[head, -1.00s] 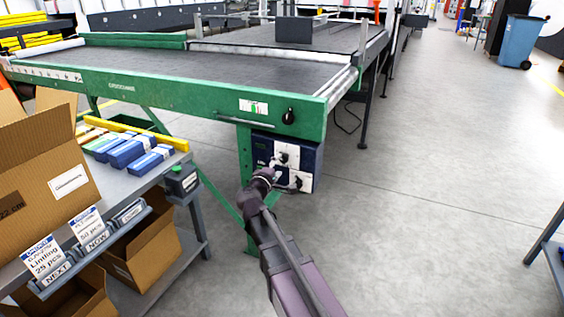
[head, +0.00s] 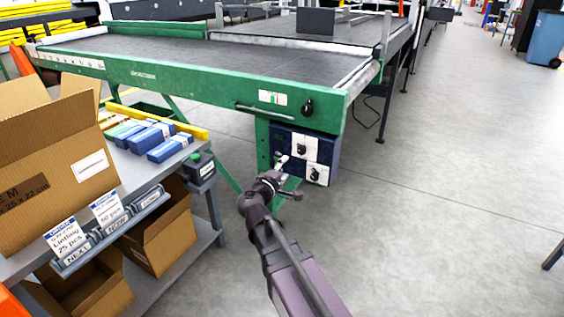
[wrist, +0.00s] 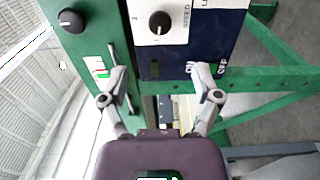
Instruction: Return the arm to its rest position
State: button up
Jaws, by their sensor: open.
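My gripper (head: 288,178) is at the end of my arm, in front of the blue control box (head: 330,158) under the green conveyor frame. In the wrist view my gripper (wrist: 159,82) has its two fingers spread apart with nothing between them. The blue control box (wrist: 228,45) with a white switch plate and a black knob (wrist: 160,22) lies ahead of the fingers. The arm reaches up from the bottom of the head view. In the head view the gripper overlaps the lower left of the box; I cannot tell whether it touches.
The green conveyor (head: 170,78) spans the left and middle. At left, a grey workbench (head: 205,240) bears a cardboard box (head: 60,160) and several blue packs (head: 150,138). A black knob (head: 308,107) is on the conveyor frame. The floor (head: 450,200) at right is mostly open.

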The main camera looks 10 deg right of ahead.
jog(key=s+d+f+m+g+y+p, duration=0.2)
jog(key=s+d+f+m+g+p, duration=0.1)
jog(key=s+d+f+m+g, duration=0.5)
jog(key=s+a+f+m+g+y+p, duration=0.1)
jog(key=s+f+m+g+y+p, duration=0.3)
jog(key=s+g+y, duration=0.6)
notch_tip(320, 180, up, 38)
jog(key=s+n+t+h+p, duration=0.1)
jog(key=t+p, duration=0.2)
jog(key=p, duration=3.4)
jog(key=shift+s+a+f, duration=0.25)
jog(key=shift+s, duration=0.1)
